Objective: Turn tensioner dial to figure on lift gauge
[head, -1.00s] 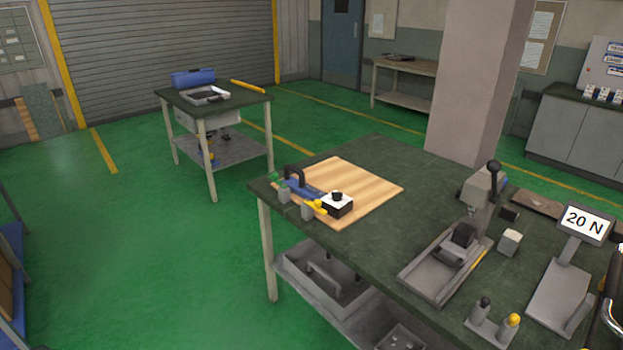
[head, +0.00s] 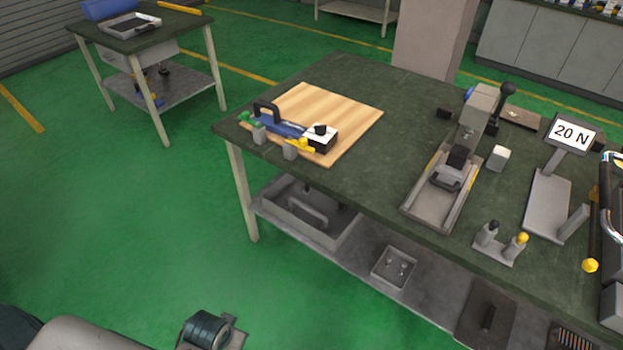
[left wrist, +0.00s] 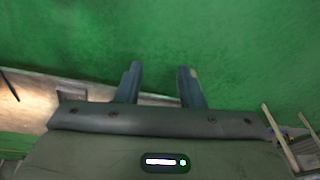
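The lift gauge (head: 572,133) stands at the right of the green-topped bench and its screen reads 20 N. A blue tool (head: 280,127) with a dark handle lies on the wooden board. At its right end is a white-topped block with a black knob (head: 321,129), which looks like the tensioner dial; its markings are too small to read. My left gripper (left wrist: 160,83) shows in the left wrist view with its two fingers apart and nothing between them, over green floor. It is away from the tool. My right gripper is not in view.
The wooden board (head: 345,108) lies at the bench's left end. A lever press (head: 470,140), a small white block (head: 498,158) and a stand with two knobbed pegs (head: 500,245) occupy the right part.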

